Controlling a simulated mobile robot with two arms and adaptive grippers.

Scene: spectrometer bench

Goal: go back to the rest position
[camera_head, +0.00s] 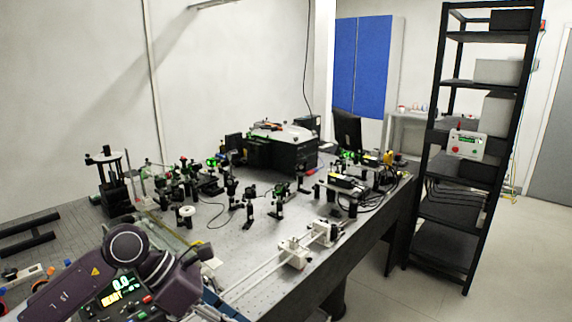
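One of my own arms shows at the lower left as a dark, purplish link with a round grey joint, over the near edge of the optical bench (235,265). I cannot see a gripper on it. No other gripper shows in this view. A small instrument panel (122,289) with a lit green readout and coloured buttons shows partly behind the arm link.
The bench is crowded with posts and optics, a black instrument box (297,152) and a monitor (347,130). A rail with white blocks (293,253) lies near the front edge. A black shelf rack (448,210) stands right; floor (400,295) shows between.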

